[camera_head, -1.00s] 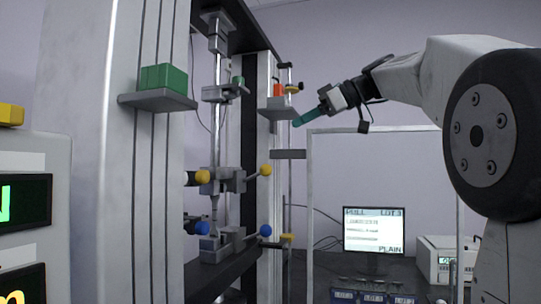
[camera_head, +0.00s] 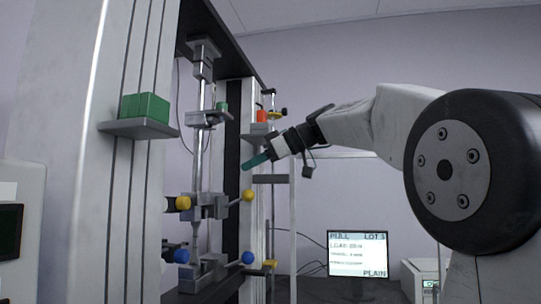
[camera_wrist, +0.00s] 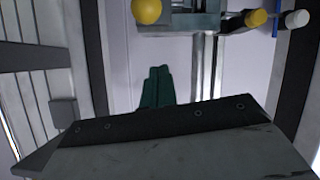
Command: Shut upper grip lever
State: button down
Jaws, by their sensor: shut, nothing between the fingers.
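The upper grip (camera_head: 212,205) is a grey clamp on the test machine's vertical rod. Its lever ends in a yellow ball (camera_head: 247,195) and sticks out to the right, angled slightly up. A second yellow ball (camera_head: 182,202) is on its left side. My gripper (camera_head: 256,161), with teal fingers shut and empty, is above the right yellow ball and slightly right of it, apart in the picture. In the wrist view, the shut fingers (camera_wrist: 157,80) point toward a yellow ball (camera_wrist: 146,10) beside a grey-green clamp body (camera_wrist: 190,20), with a gap between.
Below is the lower grip (camera_head: 206,270) with blue balls (camera_head: 248,257). A green block (camera_head: 145,107) sits on a left shelf (camera_head: 140,131). A red item (camera_head: 261,116) is on a small bracket behind my gripper. A monitor (camera_head: 357,254) stands at lower right.

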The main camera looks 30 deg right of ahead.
jog(key=shift+w+d+f, duration=0.1)
jog(key=shift+d+f, duration=0.1)
jog(key=shift+f, duration=0.85)
jog(key=shift+w+d+f, duration=0.1)
jog(key=shift+d+f, duration=0.1)
jog(key=shift+f, duration=0.8)
jog(key=shift+s+d+f, duration=0.1)
jog(key=shift+f, duration=0.05)
jog(key=shift+s+d+f+t+y, duration=0.1)
jog(key=shift+f+t+y, duration=0.05)
jog(key=shift+t+y, duration=0.15)
